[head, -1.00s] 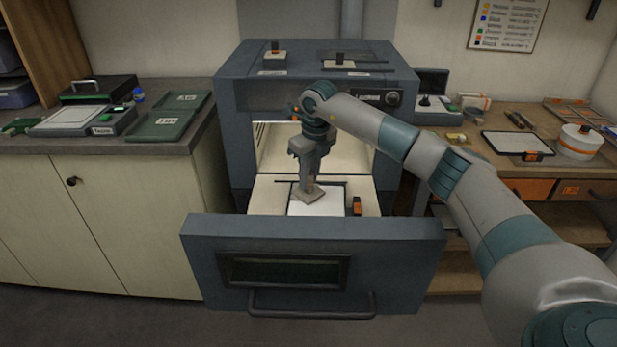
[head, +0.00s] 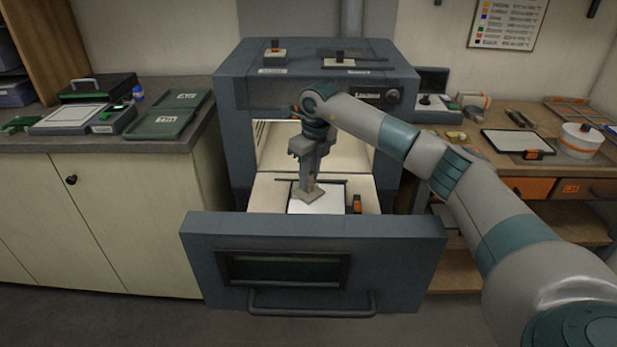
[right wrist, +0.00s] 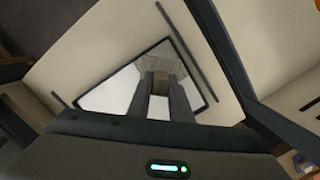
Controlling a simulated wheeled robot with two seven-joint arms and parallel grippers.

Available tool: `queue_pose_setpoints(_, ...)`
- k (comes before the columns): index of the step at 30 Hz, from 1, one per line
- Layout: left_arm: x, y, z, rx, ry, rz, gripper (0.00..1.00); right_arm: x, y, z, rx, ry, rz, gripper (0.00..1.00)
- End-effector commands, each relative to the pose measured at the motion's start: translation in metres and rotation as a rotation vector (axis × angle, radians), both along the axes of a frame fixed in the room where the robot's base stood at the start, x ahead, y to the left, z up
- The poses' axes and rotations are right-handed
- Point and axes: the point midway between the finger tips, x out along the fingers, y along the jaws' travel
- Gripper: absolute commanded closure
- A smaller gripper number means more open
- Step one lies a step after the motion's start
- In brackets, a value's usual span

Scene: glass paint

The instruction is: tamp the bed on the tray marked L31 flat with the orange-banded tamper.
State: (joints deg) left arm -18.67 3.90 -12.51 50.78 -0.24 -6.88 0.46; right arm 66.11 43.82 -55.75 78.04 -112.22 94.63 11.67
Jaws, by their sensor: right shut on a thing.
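My right gripper (head: 308,180) points down into the pulled-out kiln drawer. It is shut on a tamper, whose flat grey foot (head: 309,196) shows below the fingers. In the right wrist view the two fingers hold the tamper's brownish handle (right wrist: 162,84), with the grey foot (right wrist: 160,66) beyond. I cannot make out an orange band on it. The foot is over the back part of a white bed on a dark-rimmed tray (head: 321,207); whether it touches is unclear. An orange tag (head: 357,204) stands at the tray's right, its lettering unreadable. My left gripper is not in view.
The drawer front (head: 315,262) stands nearest me, and the kiln body (head: 240,130) is behind. Another orange-tagged tray (head: 515,143) and a white round tub (head: 580,142) with an orange band are on the right bench.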

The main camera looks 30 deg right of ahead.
Motion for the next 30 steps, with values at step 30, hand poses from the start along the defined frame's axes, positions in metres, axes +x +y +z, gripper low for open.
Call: queue_pose_setpoints(30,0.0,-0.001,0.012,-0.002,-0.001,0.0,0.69,0.0,0.0,0.021,0.0,0.0,0.0,1.0)
